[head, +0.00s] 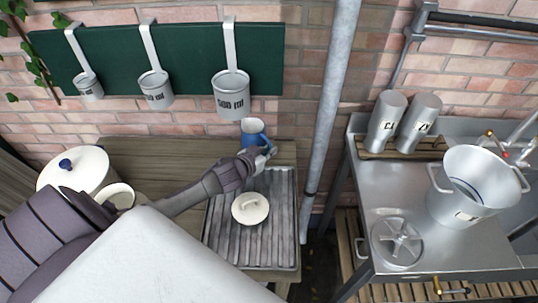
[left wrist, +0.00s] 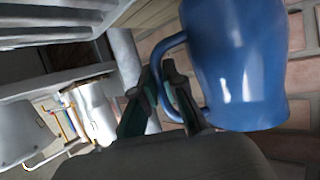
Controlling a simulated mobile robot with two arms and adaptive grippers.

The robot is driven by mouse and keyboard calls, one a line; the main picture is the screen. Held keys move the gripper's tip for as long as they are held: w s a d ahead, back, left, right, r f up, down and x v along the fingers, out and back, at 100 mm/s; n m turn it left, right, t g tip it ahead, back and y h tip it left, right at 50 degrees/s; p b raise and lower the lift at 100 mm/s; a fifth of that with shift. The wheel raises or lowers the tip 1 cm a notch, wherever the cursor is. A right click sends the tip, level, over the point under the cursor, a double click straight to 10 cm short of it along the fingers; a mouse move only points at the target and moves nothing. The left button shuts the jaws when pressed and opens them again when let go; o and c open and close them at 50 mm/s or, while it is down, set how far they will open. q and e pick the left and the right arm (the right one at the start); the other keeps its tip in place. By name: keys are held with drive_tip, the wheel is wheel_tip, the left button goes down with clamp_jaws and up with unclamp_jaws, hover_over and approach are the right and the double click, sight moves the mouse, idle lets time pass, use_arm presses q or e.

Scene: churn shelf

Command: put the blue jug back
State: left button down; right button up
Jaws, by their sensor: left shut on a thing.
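The blue jug (head: 253,131) is near the brick wall at the back of the wooden shelf, just above the ribbed draining tray in the picture. In the left wrist view the jug (left wrist: 238,65) fills the upper right, with its loop handle on its left side. My left gripper (head: 268,153) is at the jug's near side. In the left wrist view the gripper (left wrist: 170,92) has its fingers on the handle. I cannot tell whether the jug's base touches the shelf. My right gripper is not in view.
The ribbed tray (head: 224,232) bears a cream lid (head: 250,208). A cream pot (head: 73,166) stands at left. Labelled measures (head: 231,104) hang from a green board above. A grey pipe (head: 331,95) stands right of the jug. A steel table (head: 391,196) with a large pot (head: 462,203) is farther right.

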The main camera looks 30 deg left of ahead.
use_arm(q)
drive_tip(key=shift+f, duration=1.15)
drive_tip(key=c, duration=1.7)
unclamp_jaws()
drive_tip(key=shift+f, duration=0.2)
drive_tip(key=o, duration=0.5)
drive_tip(key=shift+d, duration=0.1)
drive_tip(key=shift+c, duration=0.2)
drive_tip(key=shift+r, duration=0.3)
drive_tip(key=v, duration=1.2)
drive_tip(key=shift+f+b, duration=0.15)
drive_tip(key=shift+b, duration=0.2)
